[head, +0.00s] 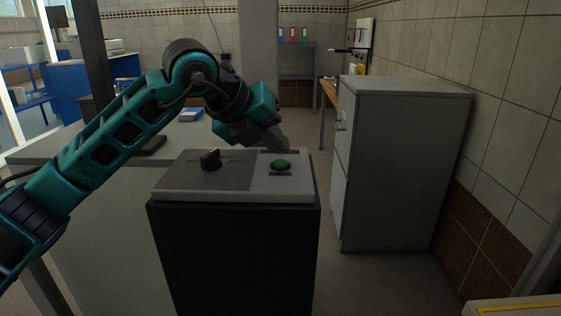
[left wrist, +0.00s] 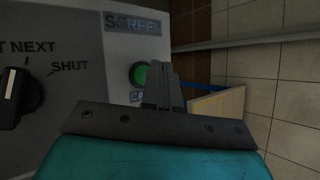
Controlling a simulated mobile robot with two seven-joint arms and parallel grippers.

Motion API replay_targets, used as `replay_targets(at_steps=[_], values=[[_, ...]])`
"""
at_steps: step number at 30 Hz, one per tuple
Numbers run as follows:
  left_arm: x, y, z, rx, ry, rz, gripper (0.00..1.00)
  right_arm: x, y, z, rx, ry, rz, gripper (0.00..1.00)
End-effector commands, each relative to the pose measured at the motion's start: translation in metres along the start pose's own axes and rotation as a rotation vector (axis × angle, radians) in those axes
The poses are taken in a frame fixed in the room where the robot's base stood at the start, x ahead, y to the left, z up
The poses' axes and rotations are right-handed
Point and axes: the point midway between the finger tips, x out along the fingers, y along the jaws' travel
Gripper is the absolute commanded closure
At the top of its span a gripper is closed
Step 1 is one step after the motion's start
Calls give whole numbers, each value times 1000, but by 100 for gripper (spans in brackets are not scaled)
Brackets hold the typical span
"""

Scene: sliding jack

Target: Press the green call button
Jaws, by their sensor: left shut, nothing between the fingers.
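The round green call button (head: 281,165) sits on the right half of the sloped top of a dark control box (head: 235,250). It also shows in the left wrist view (left wrist: 139,75), partly covered by my fingers, with a partly hidden label starting "CA" below it. My left gripper (head: 284,145) is shut and empty, its fingertips just beyond the button in the head view. In the left wrist view the shut fingers (left wrist: 163,83) are just right of the button. Their height above the panel is hard to tell, and I see no clear contact. My right gripper is not in view.
A black rotary knob (head: 210,159) stands on the panel's left half; the left wrist view shows "NEXT" and "SHUT" beside it. A "SCREEN" label (left wrist: 132,24) is above the button. A grey cabinet (head: 400,165) stands right of the box, with floor between. A grey table (head: 70,150) is at left.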

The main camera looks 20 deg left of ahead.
Motion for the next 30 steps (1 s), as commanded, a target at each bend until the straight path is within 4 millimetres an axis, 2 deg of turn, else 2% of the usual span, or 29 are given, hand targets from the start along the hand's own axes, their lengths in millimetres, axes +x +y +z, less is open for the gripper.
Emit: replay_targets(at_steps=[23, 30], values=[[0, 0, 0, 0, 0, 0, 100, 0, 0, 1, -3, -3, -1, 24], [6, 4, -4, 0, 0, 0, 100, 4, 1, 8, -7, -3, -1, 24]])
